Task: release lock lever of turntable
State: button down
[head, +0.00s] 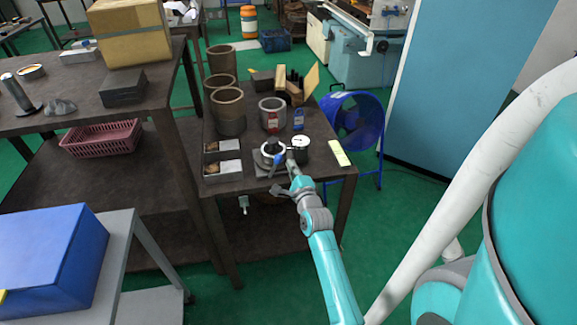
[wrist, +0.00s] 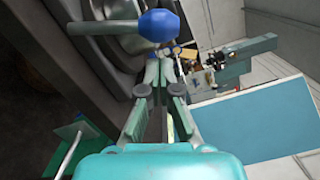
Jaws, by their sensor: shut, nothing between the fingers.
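The turntable (head: 272,152) is a small round metal device with a pale ring and dark centre, near the front edge of the dark table. In the wrist view its grey metal body (wrist: 118,42) fills the upper left. A blue rounded knob (wrist: 158,25) shows just beyond my fingertips; a grey bar (wrist: 100,27) reaches left near it. In the head view my gripper (head: 291,164) is at the turntable's right front side.
A white-faced dial gauge (head: 300,146) stands right beside the turntable. A grey can with a red label (head: 272,114) and brown cylinders (head: 228,110) stand behind. A blue fan (head: 354,122) is right of the table.

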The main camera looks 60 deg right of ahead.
aim_at(281, 160)
jog(key=shift+w+a+r, duration=0.25)
jog(key=shift+w+a, duration=0.05)
jog(key=shift+w, duration=0.2)
jog(key=shift+w+r, duration=0.1)
dwell(0.3)
jog(key=shift+w+a+r+n, duration=0.1)
jog(key=shift+a+n, duration=0.05)
jog(key=shift+n, duration=0.25)
jog(key=shift+w+a+r+n, duration=0.5)
jog(key=shift+w+r+n, duration=0.1)
jog(key=shift+n, duration=0.5)
jog(key=w+n, duration=0.1)
jog(key=a+n, duration=0.1)
jog(key=n, duration=0.1)
jog(key=w+a+n, duration=0.1)
jog(key=shift+w+a+r+n+g+y, duration=0.15)
jog(key=shift+w+r+n+g+y, duration=0.15)
jog(key=shift+w+r, duration=0.1)
jog(key=shift+s, duration=0.15)
